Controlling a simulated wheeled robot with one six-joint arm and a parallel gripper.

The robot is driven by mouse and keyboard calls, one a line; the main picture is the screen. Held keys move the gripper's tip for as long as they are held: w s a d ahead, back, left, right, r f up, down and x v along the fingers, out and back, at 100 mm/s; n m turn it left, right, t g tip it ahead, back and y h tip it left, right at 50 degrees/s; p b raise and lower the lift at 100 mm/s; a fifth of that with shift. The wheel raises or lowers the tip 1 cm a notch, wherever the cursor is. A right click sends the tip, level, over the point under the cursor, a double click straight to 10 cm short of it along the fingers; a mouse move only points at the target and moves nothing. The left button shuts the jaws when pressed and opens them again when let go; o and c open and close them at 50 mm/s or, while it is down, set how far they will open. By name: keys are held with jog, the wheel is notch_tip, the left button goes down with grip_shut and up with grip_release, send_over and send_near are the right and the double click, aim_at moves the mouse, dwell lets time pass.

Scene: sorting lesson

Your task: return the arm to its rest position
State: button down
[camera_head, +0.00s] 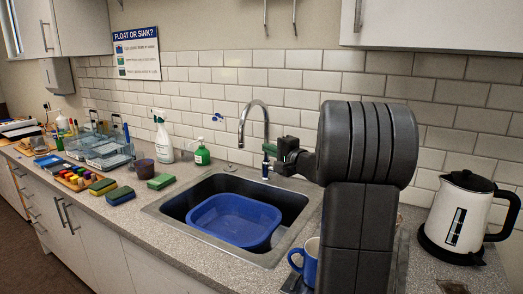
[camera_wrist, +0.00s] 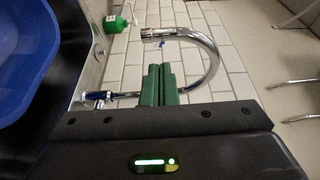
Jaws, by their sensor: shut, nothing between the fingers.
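My gripper (camera_head: 271,150) is raised above the back right part of the sink, close to the tap (camera_head: 243,125) in the head view. In the wrist view its two green fingers (camera_wrist: 159,84) are together with nothing between them. The chrome tap (camera_wrist: 212,60) curves around them there; I cannot tell the exact gap. My dark arm stands at the right of the head view and hides part of the counter and wall behind it.
A blue basin (camera_head: 236,221) sits in the sink (camera_head: 170,208). A white kettle (camera_head: 462,217) is at far right. A green soap bottle (camera_head: 202,155) and spray bottle (camera_head: 163,140) stand behind left.

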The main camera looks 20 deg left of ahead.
jog(key=v, duration=0.3)
jog(key=shift+s+d, duration=0.1)
jog(key=shift+s, duration=0.35)
jog(key=p+x, duration=0.4)
jog(key=x, duration=0.8)
jog(key=shift+w, duration=0.45)
jog(key=shift+a+f+b, duration=0.15)
jog(key=shift+a+b, duration=0.15)
